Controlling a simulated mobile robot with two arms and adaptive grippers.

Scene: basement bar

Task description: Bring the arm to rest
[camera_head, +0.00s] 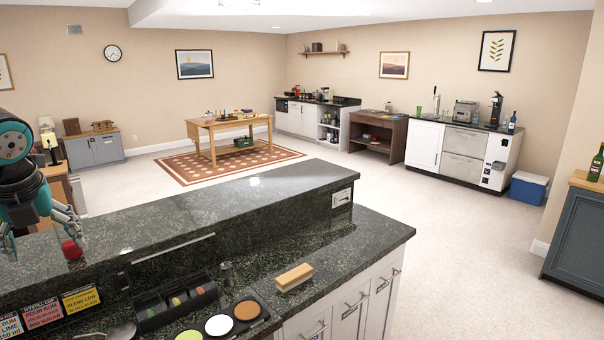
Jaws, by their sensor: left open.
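My left arm comes in at the left edge, and its gripper (38,232) is open with fingers spread, over the left end of the raised dark granite ledge (190,215). A small round red thing (72,249) shows just below the right-hand finger. Whether the finger touches it I cannot tell. Part of the gripper is cut off by the picture's left edge. My right gripper is not in view.
The lower counter holds a black caddy (175,300), a tray of coloured discs (219,324), a wooden-backed brush (294,277) and recipe cards (43,313). The ledge to the right of my gripper is clear. Beyond lies open floor with a wooden table (228,124) on a rug.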

